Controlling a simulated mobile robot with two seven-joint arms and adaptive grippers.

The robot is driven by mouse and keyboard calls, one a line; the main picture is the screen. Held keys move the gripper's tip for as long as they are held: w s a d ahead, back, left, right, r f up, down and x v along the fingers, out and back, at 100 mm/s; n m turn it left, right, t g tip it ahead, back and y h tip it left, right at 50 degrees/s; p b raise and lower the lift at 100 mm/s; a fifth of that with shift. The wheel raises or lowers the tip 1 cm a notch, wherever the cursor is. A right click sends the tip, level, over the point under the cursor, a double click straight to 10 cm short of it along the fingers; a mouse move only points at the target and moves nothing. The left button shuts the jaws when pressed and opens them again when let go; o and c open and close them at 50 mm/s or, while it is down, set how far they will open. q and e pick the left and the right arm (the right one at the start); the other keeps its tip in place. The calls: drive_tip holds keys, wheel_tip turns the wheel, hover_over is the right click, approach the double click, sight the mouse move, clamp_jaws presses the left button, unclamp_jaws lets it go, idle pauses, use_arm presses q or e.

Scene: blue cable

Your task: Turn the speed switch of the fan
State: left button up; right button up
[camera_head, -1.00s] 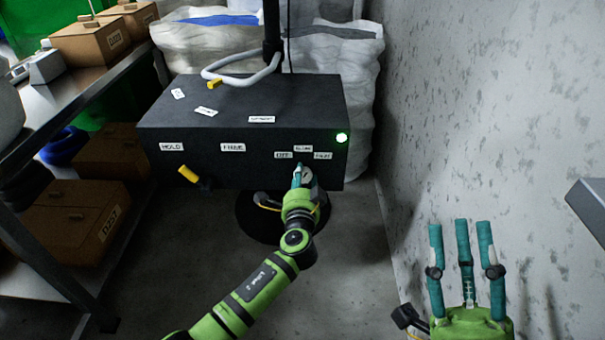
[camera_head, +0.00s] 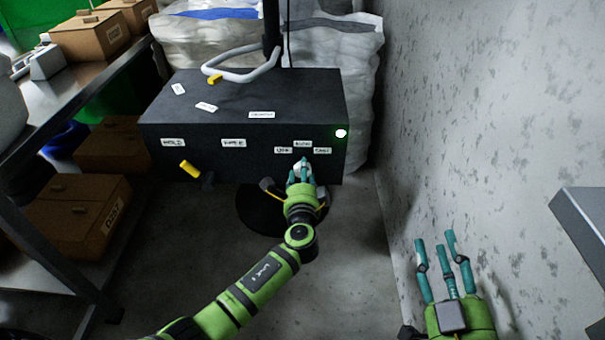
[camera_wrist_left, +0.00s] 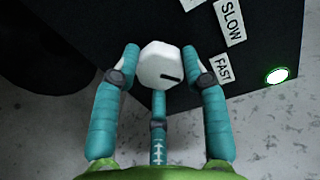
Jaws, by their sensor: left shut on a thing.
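The speed switch is a white knob (camera_wrist_left: 160,65) with a dark pointer line on the front of the dark box (camera_head: 255,92). In the left wrist view the pointer line runs to the right, towards the "FAST" label (camera_wrist_left: 222,68); the "SLOW" label (camera_wrist_left: 231,21) is above it. My left gripper (camera_head: 301,172) is shut on the knob, with teal fingers around it in the left wrist view (camera_wrist_left: 160,72). In the head view its fingers partly hide the knob. My right gripper (camera_head: 444,250) is open and empty at the lower right, apart from the box.
A green light (camera_head: 341,133) shows on the box's right end. A yellow lever (camera_head: 189,169) sticks out from its front left. A metal shelf (camera_head: 90,82) with cardboard boxes stands left. A grey wall (camera_head: 480,100) closes the right side.

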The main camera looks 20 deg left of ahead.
use_arm(q)
drive_tip(key=shift+r, duration=0.15)
drive_tip(key=o, duration=1.1)
drive_tip(key=shift+o, duration=0.2)
drive_tip(key=f+v, duration=0.1)
drive_tip(key=v, duration=1.1)
drive_tip(key=shift+r, duration=0.35)
